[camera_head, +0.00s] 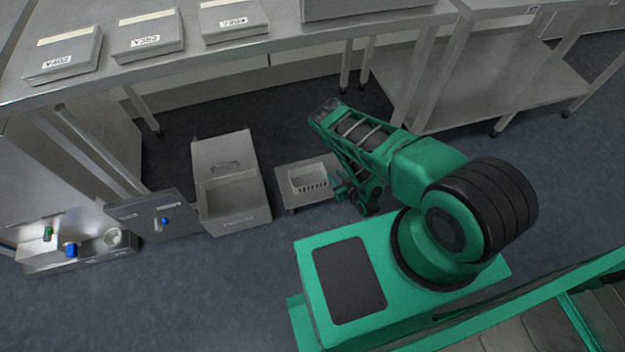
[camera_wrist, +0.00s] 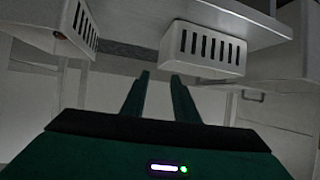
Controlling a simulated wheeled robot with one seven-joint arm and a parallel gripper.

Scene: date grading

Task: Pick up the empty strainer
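A pale slotted strainer (camera_head: 309,181) sits on a small low stand (camera_head: 291,198) on the floor, left of my gripper (camera_head: 341,187) in the head view. I see nothing inside it, though it is small there. In the wrist view a slotted strainer (camera_wrist: 204,50) is ahead, up and right of my gripper's fingertips (camera_wrist: 159,76). A second slotted body (camera_wrist: 72,24) shows at the upper left; I cannot tell which of the two is the one in the head view. My two fingers stand apart with an empty gap, not touching either.
A grey open bin (camera_head: 233,200) stands left of the strainer's stand. A steel bench (camera_head: 285,35) with labelled boxes (camera_head: 148,37) runs along the back. A shelved table (camera_head: 500,85) stands at the right. A unit with coloured knobs (camera_head: 85,250) is at the far left.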

